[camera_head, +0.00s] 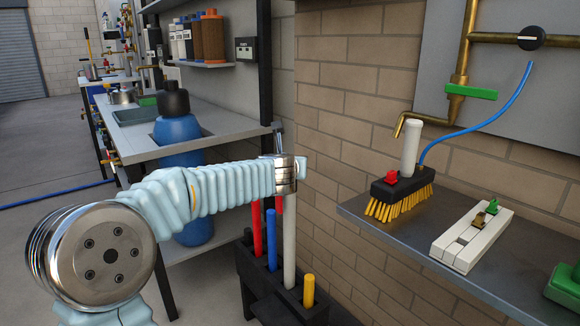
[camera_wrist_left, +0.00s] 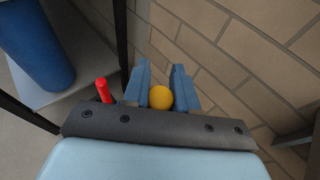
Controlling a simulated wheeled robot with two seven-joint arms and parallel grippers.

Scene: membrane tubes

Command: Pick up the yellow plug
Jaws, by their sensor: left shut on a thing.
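My left gripper (camera_head: 301,168) is at the end of the pale blue sleeved arm, above a black rack (camera_head: 262,290). A tall white tube (camera_head: 290,240) runs from just under the gripper down to the rack. My right gripper is not in view.
Red (camera_head: 256,235), blue (camera_head: 271,240) and yellow (camera_head: 308,290) rods stand in the rack, close to the brick wall. A metal shelf (camera_head: 350,205) to the right carries a brush (camera_head: 400,190) and a white block (camera_head: 470,240). A blue bottle (camera_head: 178,130) stands by the left bench.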

